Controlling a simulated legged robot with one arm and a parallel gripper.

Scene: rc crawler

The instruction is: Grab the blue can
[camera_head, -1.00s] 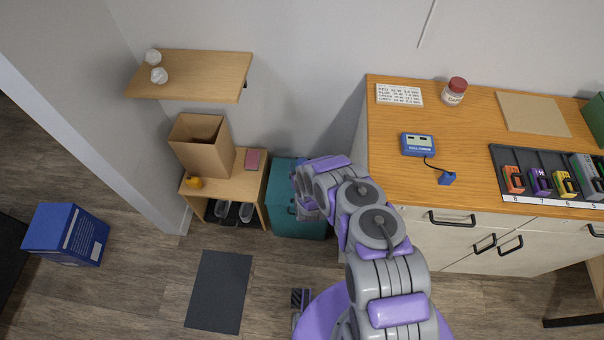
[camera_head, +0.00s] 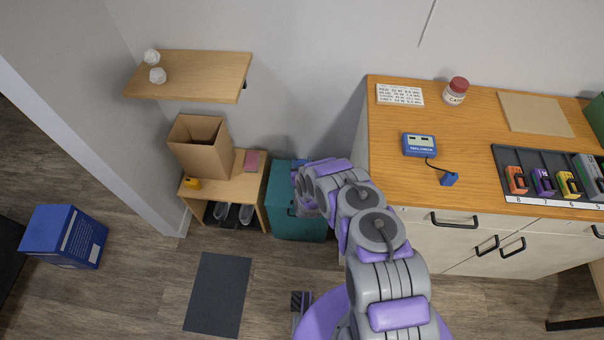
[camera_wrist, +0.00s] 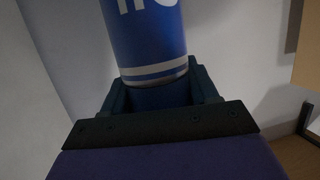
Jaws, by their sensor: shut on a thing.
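The blue can (camera_wrist: 148,42) stands out of my gripper (camera_wrist: 160,90) in the wrist view. It is a blue cylinder with white lettering and pale bands near its lower end. The dark fingers press on both sides of that end, and its top is cut off by the picture edge. In the head view my arm reaches up and left over the teal box. The can and the fingers are hidden there behind my arm.
A wooden counter (camera_head: 470,150) with a blue meter (camera_head: 419,145) and a jar (camera_head: 456,91) stands at right. A teal box (camera_head: 297,222), a small wooden shelf (camera_head: 232,188) holding an open carton (camera_head: 200,150), and a wall shelf (camera_head: 205,75) are left. A blue box (camera_head: 62,235) stands on the floor.

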